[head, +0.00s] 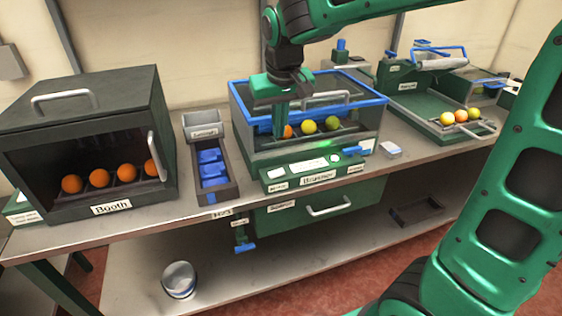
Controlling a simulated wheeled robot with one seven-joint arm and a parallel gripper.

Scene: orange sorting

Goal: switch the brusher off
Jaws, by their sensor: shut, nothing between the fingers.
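The brusher (316,178) is a grey and green machine in the middle of the bench, with a label on its front. Its front panel has pale labels, a glowing green light (326,144) and a blue control (354,151) at the right end. My gripper (277,134) is shut and empty, pointing down in front of the brusher's left part, left of the light. I cannot tell whether it touches anything.
A dark booth (75,108) with several oranges stands at left. A narrow tray with blue pieces (212,172) sits between booth and brusher. A green machine (420,112) with fruit is at right. A drawer (318,212) hangs below; a round tin (179,280) is on the lower shelf.

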